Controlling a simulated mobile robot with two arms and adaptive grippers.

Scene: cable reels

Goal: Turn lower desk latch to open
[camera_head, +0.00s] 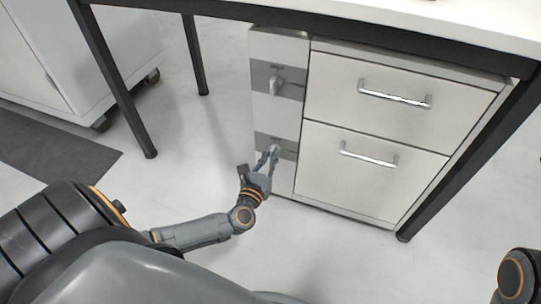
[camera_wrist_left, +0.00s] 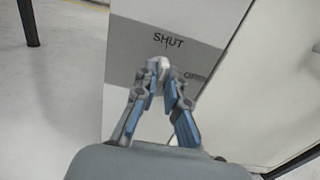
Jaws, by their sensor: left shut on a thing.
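The lower desk latch (camera_wrist_left: 160,64) is a small light-coloured knob on a grey plate (camera_wrist_left: 130,52) on the narrow panel at the left of the desk's drawer unit. The plate reads SHUT above the latch and carries another label to its right, partly hidden by a finger. My left gripper (camera_head: 268,157) is at this latch, its two fingers (camera_wrist_left: 160,85) shut on it from either side. In the wrist view the latch appears to point up toward SHUT. My right gripper is out of view; only a bit of my right arm shows.
The upper latch (camera_head: 275,85) sits on its own grey plate above. Two drawers with metal handles (camera_head: 395,99) (camera_head: 368,157) are to the right, closed. Dark desk legs (camera_head: 118,85) stand left and right. A white wheeled cabinet (camera_head: 95,55) is at the far left. The floor between is clear.

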